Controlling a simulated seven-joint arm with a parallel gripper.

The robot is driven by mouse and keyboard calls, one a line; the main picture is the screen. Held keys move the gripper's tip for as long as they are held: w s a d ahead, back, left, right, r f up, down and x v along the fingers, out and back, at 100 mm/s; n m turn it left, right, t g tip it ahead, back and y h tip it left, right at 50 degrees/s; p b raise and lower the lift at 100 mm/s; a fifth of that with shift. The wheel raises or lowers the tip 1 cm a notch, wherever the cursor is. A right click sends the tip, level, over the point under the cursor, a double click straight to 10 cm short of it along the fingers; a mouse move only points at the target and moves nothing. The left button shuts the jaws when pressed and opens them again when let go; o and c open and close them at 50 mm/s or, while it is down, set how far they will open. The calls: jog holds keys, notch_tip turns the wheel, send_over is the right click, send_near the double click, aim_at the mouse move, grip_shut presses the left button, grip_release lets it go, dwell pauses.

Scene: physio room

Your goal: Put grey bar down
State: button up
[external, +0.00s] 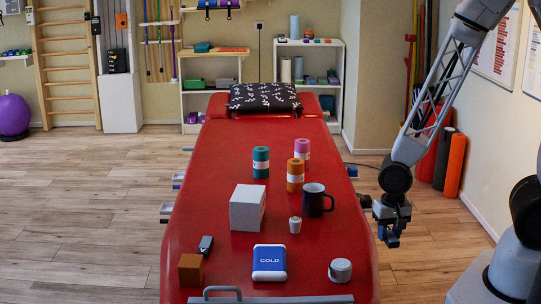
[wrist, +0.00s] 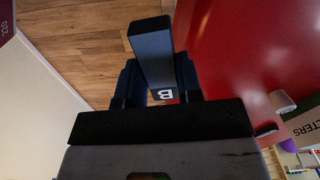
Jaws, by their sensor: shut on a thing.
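My gripper (external: 389,240) hangs just off the right edge of the red treatment table, over the wooden floor. In the wrist view the gripper (wrist: 160,95) is shut on a dark grey bar (wrist: 152,55) with a white letter B on its near end. The bar sticks out ahead of the fingers, with floor and the red table behind it. In the external view I cannot make the bar out clearly from the dark fingers.
The red table (external: 225,165) carries a white box (external: 247,208), black mug (external: 313,200), small cup (external: 295,225), blue COLD pack (external: 269,262), round tin (external: 340,270), wooden block (external: 190,270), small dark block (external: 206,245) and several rolls. Its right edge beyond the mug is clear.

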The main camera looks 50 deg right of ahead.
jog(key=shift+w, duration=0.1)
jog(key=w+a+r, duration=0.2)
jog(key=w+r, duration=0.1)
jog(key=w, duration=0.5)
jog(key=w+a+r+m, duration=0.1)
jog(key=w+a+r, duration=0.2)
jog(key=w, duration=0.6)
jog(key=w+a+r, duration=0.2)
jog(key=w+r, duration=0.2)
jog(key=w, duration=0.5)
jog(key=shift+w+a+r+m, duration=0.15)
jog(key=shift+w+a+m, duration=0.1)
jog(key=shift+a+m, duration=0.1)
send_over(248, 193)
jog(key=shift+f, duration=0.75)
jog(key=shift+s, duration=0.1)
jog(key=shift+f, duration=1.75)
